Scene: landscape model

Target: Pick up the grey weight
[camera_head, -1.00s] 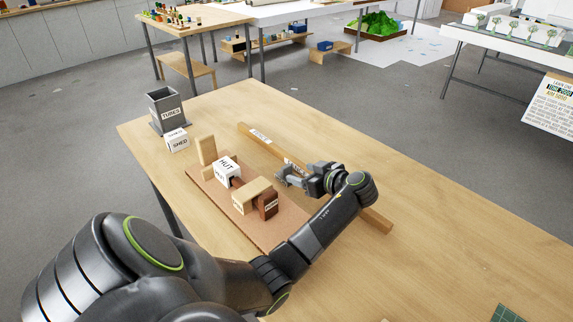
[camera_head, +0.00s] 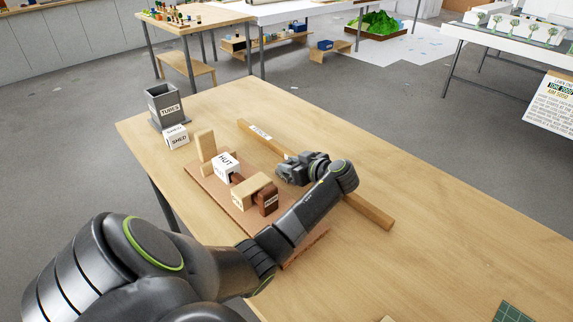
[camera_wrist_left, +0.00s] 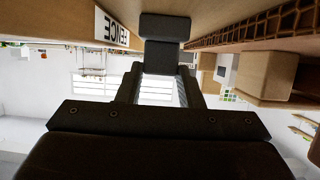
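My left gripper (camera_head: 282,178) is low over the table, between the long wooden fence bar and the brown board. In the left wrist view, the gripper's two fingers (camera_wrist_left: 160,82) stand apart, with bright background between them. A dark grey block (camera_wrist_left: 164,28), apparently the grey weight, shows straight ahead at the fingertips. Its narrower near part is between or just beyond the tips; I cannot tell whether they touch it. In the head view I cannot make the weight out apart from the dark gripper. My right gripper is not in view.
The brown board (camera_head: 217,200) carries a white HUT block (camera_head: 226,167) and wooden blocks close beside my gripper. The fence bar (camera_head: 370,210) lies behind it. A white SHED box (camera_head: 177,137) and a grey TUBES holder (camera_head: 165,108) stand far left.

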